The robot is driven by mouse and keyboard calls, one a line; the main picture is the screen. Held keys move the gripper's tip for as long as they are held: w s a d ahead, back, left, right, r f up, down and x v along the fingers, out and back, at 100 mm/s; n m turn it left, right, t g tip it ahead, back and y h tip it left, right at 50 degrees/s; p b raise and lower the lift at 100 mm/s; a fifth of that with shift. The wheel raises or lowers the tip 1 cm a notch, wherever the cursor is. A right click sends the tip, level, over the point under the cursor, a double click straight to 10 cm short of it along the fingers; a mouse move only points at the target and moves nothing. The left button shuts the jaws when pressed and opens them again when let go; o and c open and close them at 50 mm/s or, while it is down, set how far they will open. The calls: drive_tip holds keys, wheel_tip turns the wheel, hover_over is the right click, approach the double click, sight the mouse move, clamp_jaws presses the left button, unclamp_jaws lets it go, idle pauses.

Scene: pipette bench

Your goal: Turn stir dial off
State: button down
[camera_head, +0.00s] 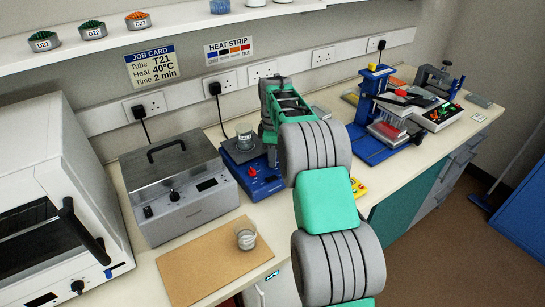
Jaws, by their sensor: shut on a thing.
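The blue hotplate stirrer (262,189) stands on the bench in the middle of the view. A small red dial (252,171) shows at the left of its front panel, with a small display to the right. A glass beaker (244,138) stands on its top plate. My gripper (271,158) reaches down at the stirrer's right front, with my green and grey arm crossing in front from the lower right. The jaws are shut on a small part there, which looks like the stir dial. The dial is mostly hidden, so its setting cannot be read.
A grey lidded bath (180,200) stands close left of the stirrer, and a white oven (50,170) further left. A glass (246,237) stands on a brown board (205,267) in front. A blue stand (372,105) and trays are at the right.

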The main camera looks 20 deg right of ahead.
drive_tip(key=n, duration=0.4)
drive_tip(key=shift+r+n, duration=0.1)
drive_tip(key=shift+n, duration=1.8)
drive_tip(key=c, duration=1.2)
unclamp_jaws()
drive_tip(key=shift+c, duration=0.2)
wheel_tip(320, 180, up, 8)
drive_tip(key=shift+f+b, duration=0.15)
drive_tip(key=shift+b, duration=0.55)
